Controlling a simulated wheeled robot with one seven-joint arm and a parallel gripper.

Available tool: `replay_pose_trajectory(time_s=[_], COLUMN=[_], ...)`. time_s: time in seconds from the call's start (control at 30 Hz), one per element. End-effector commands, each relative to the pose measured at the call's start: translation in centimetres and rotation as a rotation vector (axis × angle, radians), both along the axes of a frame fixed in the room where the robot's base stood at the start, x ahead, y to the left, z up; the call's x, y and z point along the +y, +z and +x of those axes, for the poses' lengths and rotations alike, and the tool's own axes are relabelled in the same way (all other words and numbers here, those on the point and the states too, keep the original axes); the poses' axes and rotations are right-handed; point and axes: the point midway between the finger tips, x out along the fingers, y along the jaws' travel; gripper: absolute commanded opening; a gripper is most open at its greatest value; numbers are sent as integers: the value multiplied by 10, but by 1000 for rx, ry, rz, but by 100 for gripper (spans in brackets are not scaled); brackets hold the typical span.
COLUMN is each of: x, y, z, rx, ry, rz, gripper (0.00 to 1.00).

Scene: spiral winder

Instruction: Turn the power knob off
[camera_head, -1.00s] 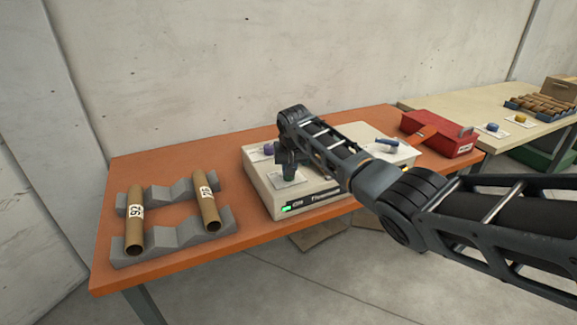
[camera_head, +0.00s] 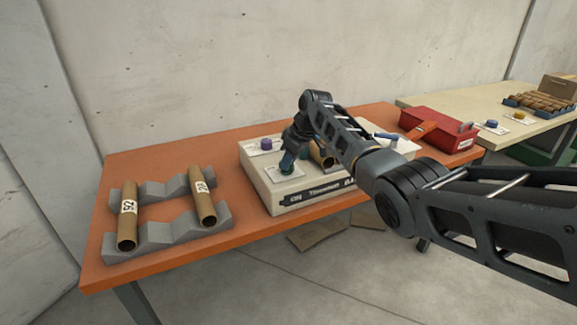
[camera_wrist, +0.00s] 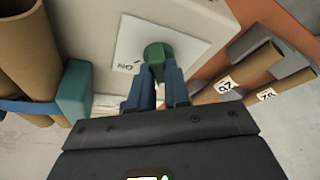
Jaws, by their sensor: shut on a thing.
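The winder (camera_head: 325,190) is a cream box on the orange table, with a dark strip and lettering along its front. A green knob (camera_wrist: 155,52) sits on a white label plate (camera_wrist: 128,45) on the winder; the plate also shows in the head view (camera_head: 278,174). My gripper (camera_wrist: 157,82) is shut on the green knob, one blue finger on each side. In the head view my gripper (camera_head: 288,162) points down at the knob and leans; the knob is mostly hidden there. The small front display (camera_head: 296,198) shows no green light.
A purple knob (camera_head: 266,144) stands behind on the winder. A cardboard tube (camera_head: 322,155) shows partly behind my arm. Two labelled tubes (camera_head: 126,225) (camera_head: 202,196) lie on grey cradles (camera_head: 162,232) at left. A red box (camera_head: 440,130) sits at right.

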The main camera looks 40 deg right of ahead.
Motion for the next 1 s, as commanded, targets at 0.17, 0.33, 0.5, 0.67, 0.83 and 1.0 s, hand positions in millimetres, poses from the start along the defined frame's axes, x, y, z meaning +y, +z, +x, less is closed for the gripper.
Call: replay_pose_trajectory(time_s=[0.17, 0.33, 0.5, 0.67, 0.83, 1.0], x=[-1, -1, -1, -1, -1, -1], y=[-3, -2, -2, -1, -1, -1], z=[-1, -1, -1, -1, -1, 0], rx=[3, 4, 4, 5, 5, 3], ry=[76, 116, 129, 130, 129, 129], rz=[1, 1, 0, -1, 0, 0], gripper=[0, 0, 0, 0, 18, 34])
